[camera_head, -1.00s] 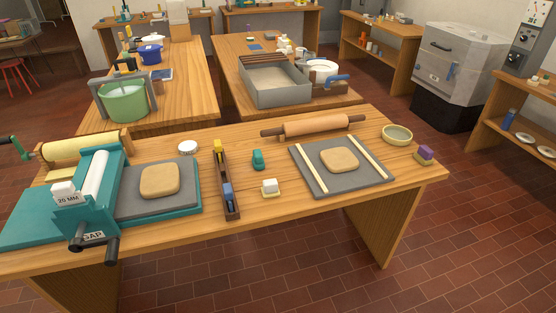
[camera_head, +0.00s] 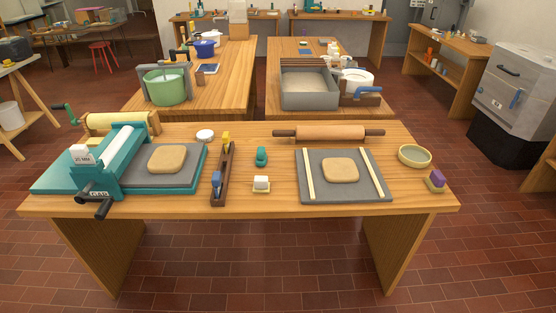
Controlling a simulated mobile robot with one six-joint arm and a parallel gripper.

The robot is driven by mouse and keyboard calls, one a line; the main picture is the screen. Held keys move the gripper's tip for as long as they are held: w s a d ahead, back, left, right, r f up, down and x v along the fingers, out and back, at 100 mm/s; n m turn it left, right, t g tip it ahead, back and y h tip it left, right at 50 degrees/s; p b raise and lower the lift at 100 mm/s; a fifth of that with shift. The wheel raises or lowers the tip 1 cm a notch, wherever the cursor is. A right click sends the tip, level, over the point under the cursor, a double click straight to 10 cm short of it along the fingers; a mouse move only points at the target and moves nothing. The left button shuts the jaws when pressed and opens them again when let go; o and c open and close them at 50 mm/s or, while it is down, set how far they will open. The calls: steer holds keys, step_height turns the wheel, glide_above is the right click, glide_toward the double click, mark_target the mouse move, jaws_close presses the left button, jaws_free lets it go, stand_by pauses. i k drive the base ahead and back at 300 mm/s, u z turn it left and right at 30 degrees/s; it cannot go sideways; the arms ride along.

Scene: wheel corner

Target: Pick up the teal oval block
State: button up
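A small teal block (camera_head: 261,156) with a rounded outline stands on the wooden table (camera_head: 290,204), near its middle. It sits between the narrow brown wooden rack (camera_head: 225,176) on its left and the grey board (camera_head: 346,192) on its right. A white block on a pale yellow base (camera_head: 261,184) lies in front of it, apart from it. Nothing touches the teal block. My gripper is not in view.
A teal slab roller (camera_head: 116,160) with a clay slab (camera_head: 167,158) fills the table's left side. A rolling pin (camera_head: 328,133) lies behind the board, which bears another clay slab (camera_head: 341,170). A bowl (camera_head: 414,156) and a purple block (camera_head: 437,178) are at the right. Brick floor in front is clear.

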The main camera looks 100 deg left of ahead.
mark_target(262, 155)
steer(key=u, duration=0.1)
steer(key=i, duration=0.35)
steer(key=z, duration=0.2)
steer(key=k, duration=0.2)
steer(key=u, duration=3.05)
steer(key=k, duration=0.3)
steer(key=u, duration=1.85)
